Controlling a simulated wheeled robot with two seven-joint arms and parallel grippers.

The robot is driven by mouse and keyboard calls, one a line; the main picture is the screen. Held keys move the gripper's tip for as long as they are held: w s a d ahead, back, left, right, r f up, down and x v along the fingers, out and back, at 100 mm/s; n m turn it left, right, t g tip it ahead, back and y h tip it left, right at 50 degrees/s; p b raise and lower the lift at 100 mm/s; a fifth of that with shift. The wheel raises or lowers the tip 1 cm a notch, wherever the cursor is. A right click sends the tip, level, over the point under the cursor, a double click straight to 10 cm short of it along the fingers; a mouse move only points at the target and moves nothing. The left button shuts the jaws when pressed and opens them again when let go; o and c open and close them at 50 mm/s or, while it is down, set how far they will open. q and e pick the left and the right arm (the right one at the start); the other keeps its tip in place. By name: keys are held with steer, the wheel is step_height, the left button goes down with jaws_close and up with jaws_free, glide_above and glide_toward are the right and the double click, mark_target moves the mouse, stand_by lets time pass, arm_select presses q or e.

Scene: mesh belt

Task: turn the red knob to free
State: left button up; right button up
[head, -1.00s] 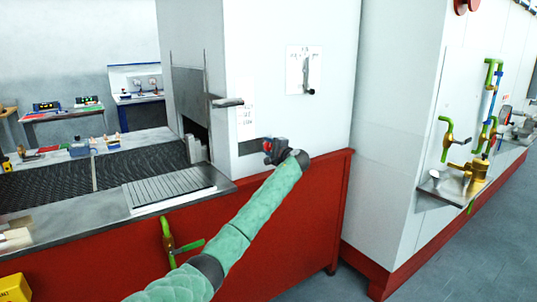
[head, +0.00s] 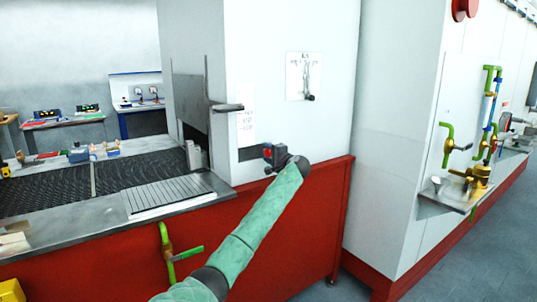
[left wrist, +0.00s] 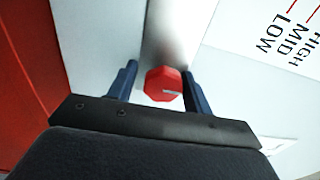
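The red knob (left wrist: 163,84) shows in the left wrist view as a faceted red cap with a short pale mark on its face, on a pale metal surface. My left gripper (left wrist: 160,82) is open, with one dark blue finger on each side of the knob. A gap shows between the left finger and the knob; the right finger is very near it, and I cannot tell if it touches. In the head view the knob (head: 267,153) is a small red spot on the white housing, partly hidden by my left gripper (head: 272,158). My right gripper is not in view.
The mesh belt (head: 70,190) lies left.

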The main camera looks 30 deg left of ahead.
arm_select(q)
steer(key=shift+o, duration=0.7)
steer(key=shift+r, duration=0.1)
steer(key=shift+s+d, duration=0.1)
steer(key=shift+d, duration=0.15)
steer(key=b+v, duration=0.1)
steer(key=v, duration=0.6)
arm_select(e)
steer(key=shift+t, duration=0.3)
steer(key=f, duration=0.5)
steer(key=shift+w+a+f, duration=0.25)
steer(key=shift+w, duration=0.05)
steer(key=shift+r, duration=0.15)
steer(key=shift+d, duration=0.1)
